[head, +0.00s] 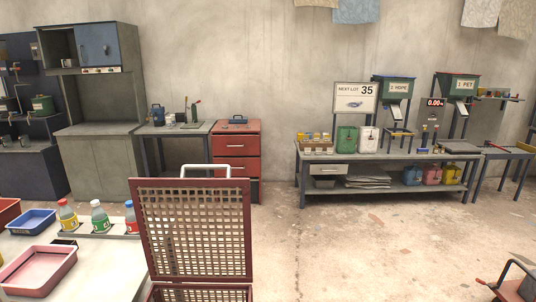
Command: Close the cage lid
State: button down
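The cage lid (192,183) is a dark red frame filled with a tan mesh. It stands upright, open, in the lower middle of the head view. A pale handle (205,167) shows at its top edge. The top of the cage (200,292) shows just below the lid, cut off by the bottom of the picture. The inside of the cage is mostly out of view. My gripper is not in view.
A white table (105,262) stands left of the cage, with a pink tray (38,270), a blue tray (31,222) and bottles (100,216). A dark red object with a black handle (512,284) is at the lower right. Open floor (370,250) lies right of the cage.

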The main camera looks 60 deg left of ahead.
aim_at(136, 184)
jog(key=i+u, duration=0.35)
jog(key=i+l+u, duration=0.25)
jog(key=i+u, duration=0.15)
jog(key=i+j+u, duration=0.25)
jog(key=i+u, duration=0.25)
jog(key=i+j+u, duration=0.1)
jog(key=i+u, duration=0.2)
jog(key=u, duration=0.15)
jog(key=i+u, duration=0.5)
jog(key=i+l+u, duration=0.25)
jog(key=u, duration=0.2)
jog(key=i+u, duration=0.2)
jog(key=u, duration=0.25)
jog(key=i+u, duration=0.15)
jog(key=u, duration=0.35)
jog(key=i+u, duration=0.2)
jog(key=u, duration=0.25)
jog(key=i+l+u, duration=0.15)
jog(key=u, duration=0.35)
jog(key=i+l+u, duration=0.1)
jog(key=u, duration=0.35)
jog(key=l, duration=0.1)
